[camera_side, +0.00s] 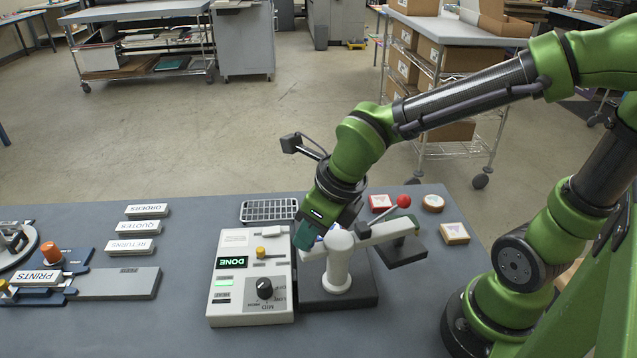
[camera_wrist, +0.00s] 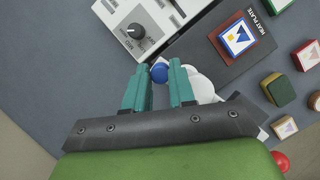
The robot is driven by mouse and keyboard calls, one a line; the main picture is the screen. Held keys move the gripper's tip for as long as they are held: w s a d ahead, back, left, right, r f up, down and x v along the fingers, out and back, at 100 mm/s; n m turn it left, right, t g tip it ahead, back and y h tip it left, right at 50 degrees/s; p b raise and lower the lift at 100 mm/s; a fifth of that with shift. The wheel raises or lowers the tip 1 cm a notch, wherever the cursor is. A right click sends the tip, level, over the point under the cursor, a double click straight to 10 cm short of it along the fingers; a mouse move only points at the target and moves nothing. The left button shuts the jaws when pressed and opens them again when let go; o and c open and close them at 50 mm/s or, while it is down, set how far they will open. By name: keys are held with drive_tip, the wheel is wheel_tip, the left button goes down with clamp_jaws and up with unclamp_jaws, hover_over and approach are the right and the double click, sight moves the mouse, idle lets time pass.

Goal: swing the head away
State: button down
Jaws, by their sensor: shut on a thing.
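In the wrist view the white post top (camera_wrist: 201,86) shows beside my fingers. The heat plate (camera_wrist: 262,58) is uncovered there, with a blue-and-white square piece (camera_wrist: 237,38) on it. My gripper (camera_side: 306,237) is low beside the post, with its teal fingers (camera_wrist: 158,78) shut on a blue knob (camera_wrist: 159,72). The knob's attachment to the head is hidden.
A white control box (camera_side: 250,300) with a dial and a green DONE display stands just left of the post. A red-ball lever (camera_side: 404,201) rises at the right. Several small coloured blocks (camera_side: 454,233) lie beyond it. A wire rack (camera_side: 268,211) lies behind.

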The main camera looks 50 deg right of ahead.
idle(0.3)
drive_tip(key=c, duration=1)
unclamp_jaws()
drive_tip(key=v, duration=1.7)
drive_tip(key=shift+w, duration=0.1)
